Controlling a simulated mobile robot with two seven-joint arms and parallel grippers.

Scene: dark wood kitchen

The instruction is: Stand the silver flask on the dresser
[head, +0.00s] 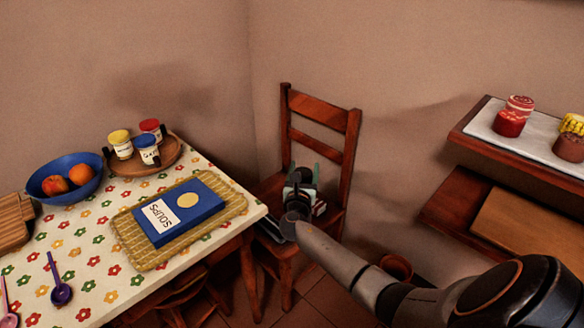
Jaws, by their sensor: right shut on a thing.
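My right gripper (300,186) is over the seat of the wooden chair (320,115), reached by my arm from the lower right. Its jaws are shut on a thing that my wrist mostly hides. I take it to be the silver flask, since no flask shows elsewhere, but its shape and tilt cannot be made out. A dark wooden piece with two levels, likely the dresser (452,207), stands at the right, apart from the gripper. My left gripper is not in view.
A table with a flowered cloth (95,262) holds a blue SOUPS book (207,210) on a woven mat, a fruit bowl (45,188) and a round tray with jars (167,150). A pale tray (490,124) with jars covers the upper right level. A pot (397,266) stands low behind my arm.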

